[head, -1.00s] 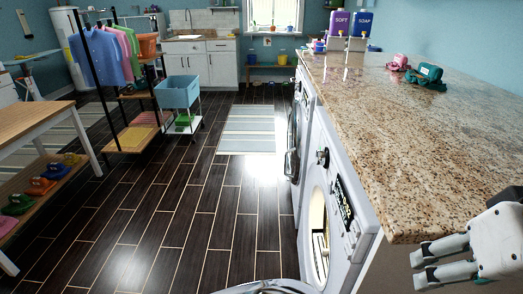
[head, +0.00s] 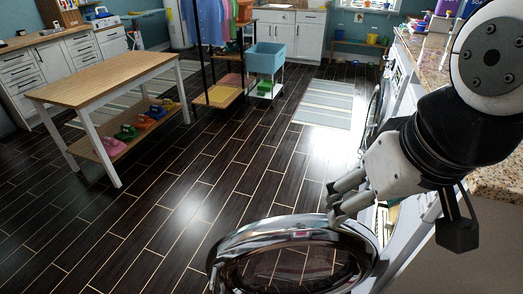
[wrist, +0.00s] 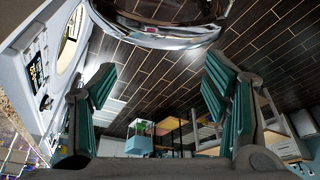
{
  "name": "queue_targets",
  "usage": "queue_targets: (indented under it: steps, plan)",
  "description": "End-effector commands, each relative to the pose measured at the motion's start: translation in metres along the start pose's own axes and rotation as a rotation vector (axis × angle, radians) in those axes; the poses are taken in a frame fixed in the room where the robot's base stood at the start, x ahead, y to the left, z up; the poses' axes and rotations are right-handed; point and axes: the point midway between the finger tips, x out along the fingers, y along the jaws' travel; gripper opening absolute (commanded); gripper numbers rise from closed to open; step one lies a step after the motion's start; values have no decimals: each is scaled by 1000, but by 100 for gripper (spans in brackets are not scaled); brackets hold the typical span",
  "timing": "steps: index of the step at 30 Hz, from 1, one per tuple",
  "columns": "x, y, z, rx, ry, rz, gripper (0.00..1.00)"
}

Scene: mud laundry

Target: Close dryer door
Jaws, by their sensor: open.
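The dryer door (head: 225,257) is a round, chrome-rimmed door with dark glass, swung open at the bottom of the head view. The dryer body (head: 408,232) is white and mostly hidden behind my arm. My gripper (head: 333,208) is open and empty, just above the far right part of the door rim. In the wrist view the chrome door (wrist: 160,38) crosses the top, beyond my open fingers (wrist: 158,95). The dryer's white front (wrist: 32,65) and round opening are at the upper left there. I cannot tell whether a finger touches the rim.
A granite counter (head: 498,178) runs above the machines at the right. A wooden table (head: 115,78) with shoes on its lower shelf stands at the left. A blue basket cart (head: 266,62) and a clothes rack are farther back. The dark floor left of the door is clear.

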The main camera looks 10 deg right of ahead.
Motion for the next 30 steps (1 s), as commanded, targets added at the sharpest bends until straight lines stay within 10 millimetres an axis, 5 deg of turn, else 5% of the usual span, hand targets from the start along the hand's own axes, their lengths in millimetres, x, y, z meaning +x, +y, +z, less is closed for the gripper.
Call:
queue_targets:
  steps: [1,5,9,20,30]
  plan:
    - [0,0,0,0,0,0,63]
    - [10,-4,-5,-57,-15,1,33]
    - [49,-21,-23,-298,-71,-3,1]
    - [200,-111,-55,-1273,-243,-188,0]
    - [339,-219,-20,-2139,-221,-606,0]
